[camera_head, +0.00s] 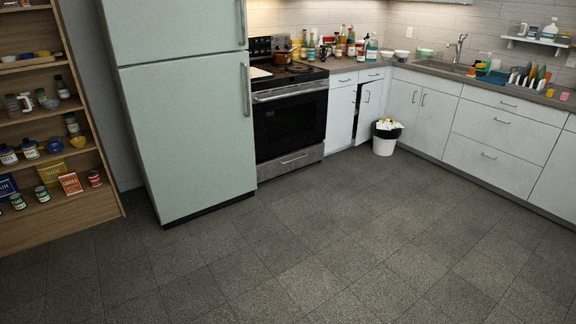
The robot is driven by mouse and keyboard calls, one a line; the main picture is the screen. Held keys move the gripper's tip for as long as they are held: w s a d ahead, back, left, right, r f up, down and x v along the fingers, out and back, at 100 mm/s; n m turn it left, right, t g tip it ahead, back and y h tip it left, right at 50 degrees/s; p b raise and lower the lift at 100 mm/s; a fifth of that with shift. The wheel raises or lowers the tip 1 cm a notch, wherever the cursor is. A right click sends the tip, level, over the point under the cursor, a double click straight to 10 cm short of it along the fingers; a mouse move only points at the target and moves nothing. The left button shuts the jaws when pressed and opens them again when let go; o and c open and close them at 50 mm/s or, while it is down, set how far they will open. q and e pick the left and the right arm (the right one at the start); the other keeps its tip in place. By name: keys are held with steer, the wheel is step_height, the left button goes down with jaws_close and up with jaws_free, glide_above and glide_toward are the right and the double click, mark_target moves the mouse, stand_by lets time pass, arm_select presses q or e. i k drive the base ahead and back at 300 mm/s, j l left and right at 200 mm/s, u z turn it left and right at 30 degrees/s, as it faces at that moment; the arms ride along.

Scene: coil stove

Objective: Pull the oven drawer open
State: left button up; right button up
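The stove (290,120) stands between the pale green fridge and the white cabinets, across the room. It has a black oven door with a long steel handle (290,91) near its top. The oven drawer (308,159) is the steel panel at the bottom of the stove, with a small bar handle (293,159). The drawer looks shut, flush under the oven door. Neither of my grippers is in view.
The fridge (190,140) stands left of the stove and juts forward of it. A white trash bin (384,146) stands on the floor to the right, by a slightly open cabinet door (369,112). Shelves of jars (60,185) are at left. The tiled floor (330,240) is clear.

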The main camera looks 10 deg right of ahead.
mark_target(277, 164)
steer(key=i+l+z, duration=0.3)
steer(key=i, duration=0.35)
steer(key=i+z, duration=0.3)
steer(key=i, duration=0.35)
